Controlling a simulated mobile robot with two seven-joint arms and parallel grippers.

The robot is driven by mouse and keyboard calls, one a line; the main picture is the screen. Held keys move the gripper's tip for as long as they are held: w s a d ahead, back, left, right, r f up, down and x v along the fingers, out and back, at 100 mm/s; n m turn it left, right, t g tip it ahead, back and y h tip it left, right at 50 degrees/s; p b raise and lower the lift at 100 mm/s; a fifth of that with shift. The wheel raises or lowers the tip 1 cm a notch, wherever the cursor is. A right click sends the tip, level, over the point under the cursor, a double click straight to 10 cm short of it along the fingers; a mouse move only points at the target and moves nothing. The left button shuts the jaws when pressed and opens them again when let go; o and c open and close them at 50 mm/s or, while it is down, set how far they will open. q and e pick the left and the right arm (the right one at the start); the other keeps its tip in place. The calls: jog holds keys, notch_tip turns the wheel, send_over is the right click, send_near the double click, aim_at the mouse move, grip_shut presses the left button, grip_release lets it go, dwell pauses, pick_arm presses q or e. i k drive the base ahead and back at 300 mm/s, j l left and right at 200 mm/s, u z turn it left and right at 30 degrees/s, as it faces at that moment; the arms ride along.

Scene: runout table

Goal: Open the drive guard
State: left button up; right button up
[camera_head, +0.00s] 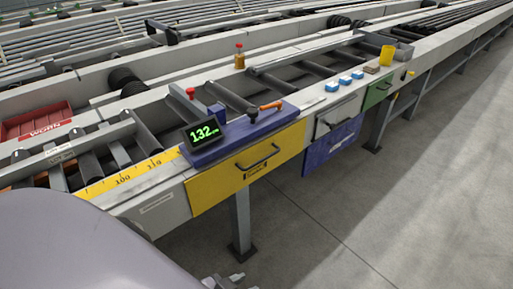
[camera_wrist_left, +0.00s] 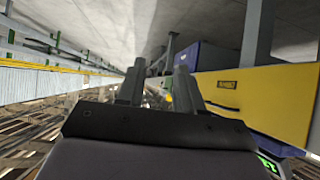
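The drive guard appears to be the yellow front panel (camera_head: 225,184) of the runout table, with a black bar handle (camera_head: 257,157) and a small dark label below it. The panel sits flush and closed. In the head view, grey gripper parts show at the bottom edge, below the panel. My right gripper is out of view.
A blue plate (camera_head: 240,133) with a green display (camera_head: 203,132) and an orange-handled lever (camera_head: 270,106) sits above the panel. A table leg (camera_head: 241,225) stands below. Floor in front is clear.

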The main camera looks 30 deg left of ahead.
aim_at(210, 187)
jog(key=i+l+u, duration=0.4)
jog(key=i, duration=0.15)
jog(key=i+l+u, duration=0.4)
jog(key=i+l, duration=0.05)
jog(key=i, duration=0.05)
